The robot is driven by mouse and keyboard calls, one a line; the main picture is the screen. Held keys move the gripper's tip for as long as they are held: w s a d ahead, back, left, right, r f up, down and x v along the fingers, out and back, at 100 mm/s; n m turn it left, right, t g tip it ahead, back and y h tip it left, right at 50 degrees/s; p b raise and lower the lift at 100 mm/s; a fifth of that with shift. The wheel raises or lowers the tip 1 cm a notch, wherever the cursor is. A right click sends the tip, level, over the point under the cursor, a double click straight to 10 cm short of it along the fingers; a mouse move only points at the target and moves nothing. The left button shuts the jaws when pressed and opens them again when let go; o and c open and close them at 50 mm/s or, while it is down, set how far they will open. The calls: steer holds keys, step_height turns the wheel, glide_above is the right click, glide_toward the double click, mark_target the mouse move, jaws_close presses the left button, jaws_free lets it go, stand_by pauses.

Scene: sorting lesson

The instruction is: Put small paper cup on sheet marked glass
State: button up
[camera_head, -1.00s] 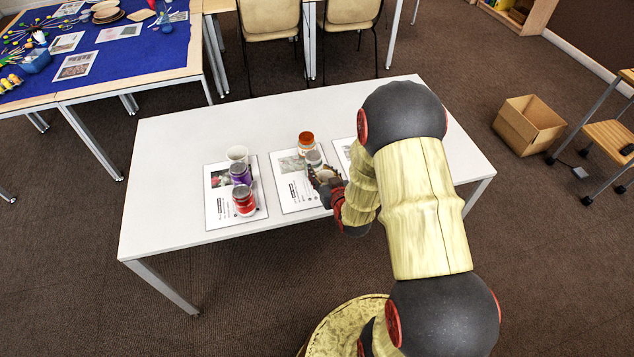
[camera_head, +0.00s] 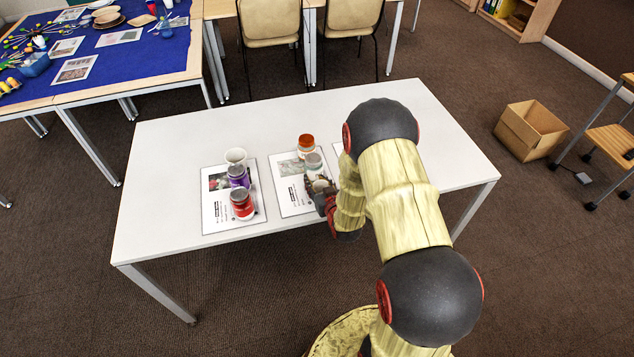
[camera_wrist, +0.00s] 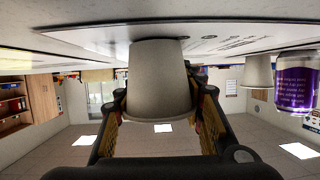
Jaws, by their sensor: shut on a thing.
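My gripper (camera_head: 324,197) is shut on a small plain paper cup (camera_wrist: 158,80), with a finger on each side of it in the wrist view, which is upside down. The cup is at or just above the middle sheet (camera_head: 291,196); I cannot tell whether it touches. In the head view my gripper is at the sheet's front right part, in front of a grey-lidded jar (camera_head: 313,164). An orange-lidded jar (camera_head: 306,145) stands behind that one. The sheets' words are too small to read, so I cannot tell which is marked glass.
The left sheet (camera_head: 213,213) bears a white cup (camera_head: 236,156), a purple can (camera_head: 238,175) and a red jar (camera_head: 242,206). A right sheet (camera_head: 338,148) is mostly hidden by my arm. The white table (camera_head: 180,160) is clear at the left and back.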

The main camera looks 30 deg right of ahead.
steer(key=shift+f, duration=0.2)
steer(key=o, duration=0.7)
steer(key=shift+c, duration=0.2)
steer(key=shift+o, duration=0.3)
steer(key=shift+r, duration=0.1)
